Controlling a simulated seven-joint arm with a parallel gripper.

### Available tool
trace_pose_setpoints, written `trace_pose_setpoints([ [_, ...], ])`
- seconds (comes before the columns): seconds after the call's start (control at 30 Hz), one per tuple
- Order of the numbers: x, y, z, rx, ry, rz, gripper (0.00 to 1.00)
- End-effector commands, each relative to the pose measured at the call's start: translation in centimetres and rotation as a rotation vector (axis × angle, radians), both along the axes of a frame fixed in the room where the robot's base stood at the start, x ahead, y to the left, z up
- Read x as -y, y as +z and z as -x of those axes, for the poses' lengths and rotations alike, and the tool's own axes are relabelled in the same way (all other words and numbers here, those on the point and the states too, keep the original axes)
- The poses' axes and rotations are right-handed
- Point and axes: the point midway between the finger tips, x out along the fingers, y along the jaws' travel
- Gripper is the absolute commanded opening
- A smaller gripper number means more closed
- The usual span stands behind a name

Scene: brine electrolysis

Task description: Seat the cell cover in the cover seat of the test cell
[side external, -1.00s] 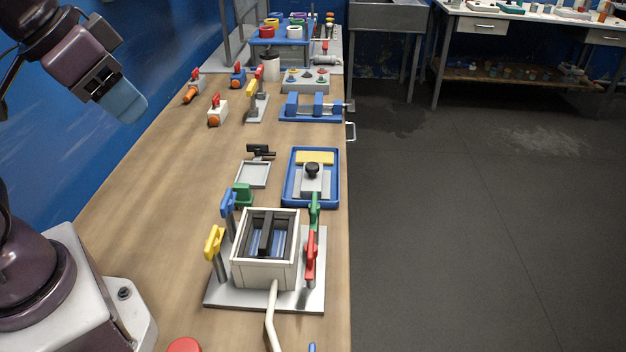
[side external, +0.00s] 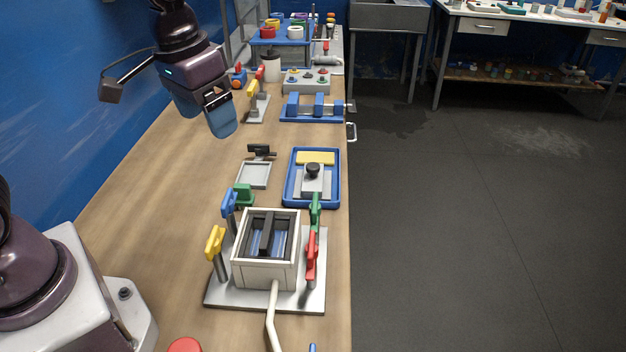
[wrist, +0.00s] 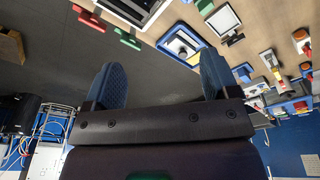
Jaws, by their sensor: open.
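The cell cover (side external: 313,182) is a grey plate with a black knob. It lies in a blue tray (side external: 336,180) right of the table's middle. The test cell (side external: 264,273) is a cream box nearer the camera, with an open top crossed by a dark bar; I cannot clearly make out its cover seat. My gripper (side external: 208,120) is open and empty, high over the table, behind and left of the tray. In the wrist view, the tray (wrist: 165,36) shows beyond the open fingers (wrist: 162,82), and the test cell (wrist: 150,20) is cut off at the top edge.
Yellow (side external: 215,242), blue (side external: 229,203), red (side external: 311,252) and green (side external: 315,210) clamps stand around the cell. A yellow block (side external: 315,157) shares the tray. A shallow grey tray (side external: 253,175) stands left of it. A blue fixture (side external: 305,108) stands behind.

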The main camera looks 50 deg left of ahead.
Motion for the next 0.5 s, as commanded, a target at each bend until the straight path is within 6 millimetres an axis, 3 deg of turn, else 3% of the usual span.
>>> trace_pose_setpoints([
  [0.2, -1.1, -5.4, -7.5, -0.084, 0.15, -0.029, 0.81],
  [0.5, -3.0, -14.7, -16.7, -0.083, 0.404, -0.105, 0.81],
])
